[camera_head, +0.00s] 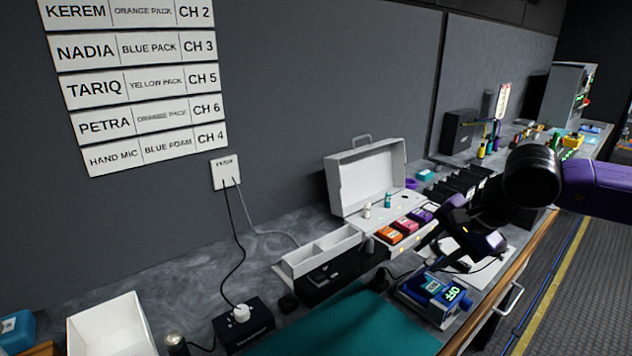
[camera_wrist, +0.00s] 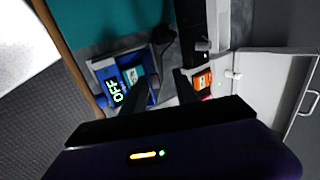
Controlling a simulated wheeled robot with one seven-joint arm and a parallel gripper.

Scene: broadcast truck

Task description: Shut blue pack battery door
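The blue pack (camera_head: 437,292) lies on the counter near its front edge, with a lit display reading OFF. It also shows in the wrist view (camera_wrist: 110,88), left of and partly behind one finger. A teal-labelled piece (camera_wrist: 138,74) shows beside the display; I cannot tell whether it is a battery in an open bay. The battery door is not clearly made out. My gripper (camera_wrist: 158,88) is open with nothing visible between its fingers. In the head view my gripper (camera_head: 445,248) hangs above and behind the pack, apart from it.
An open white case (camera_head: 366,178) stands at the back, with orange, pink and purple packs before it. An orange pack (camera_wrist: 202,82) shows right of the fingers. A black charger rack (camera_head: 462,190) stands behind.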

